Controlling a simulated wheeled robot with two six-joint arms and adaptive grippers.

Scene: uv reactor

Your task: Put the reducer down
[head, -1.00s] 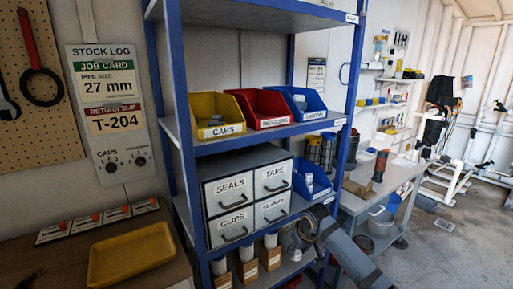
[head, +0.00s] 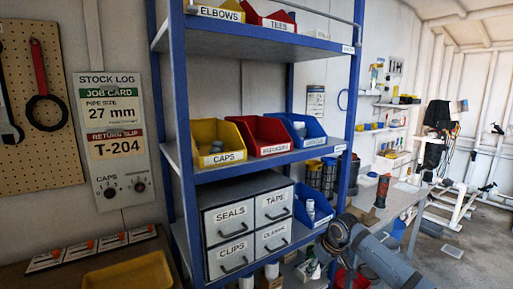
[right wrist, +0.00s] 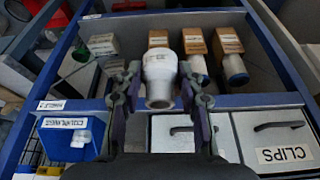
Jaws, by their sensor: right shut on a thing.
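My right gripper (right wrist: 160,95) is shut on a white reducer (right wrist: 160,68), a stepped pipe piece with a wide and a narrow end. In the right wrist view it is held in front of the lower shelf. In the head view the reducer (head: 313,269) shows small at the bottom, beside my right arm and right of the drawers. The gripper's fingers are mostly hidden there. The red bin (head: 265,138) with the reducers label stands on the middle shelf, between the yellow caps bin (head: 215,143) and a blue bin (head: 300,130). My left gripper is out of view.
Boxes with white pipes (right wrist: 195,42) occupy the lower shelf. A yellow tray (head: 128,272) lies at left; blue posts (head: 183,120) frame the rack.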

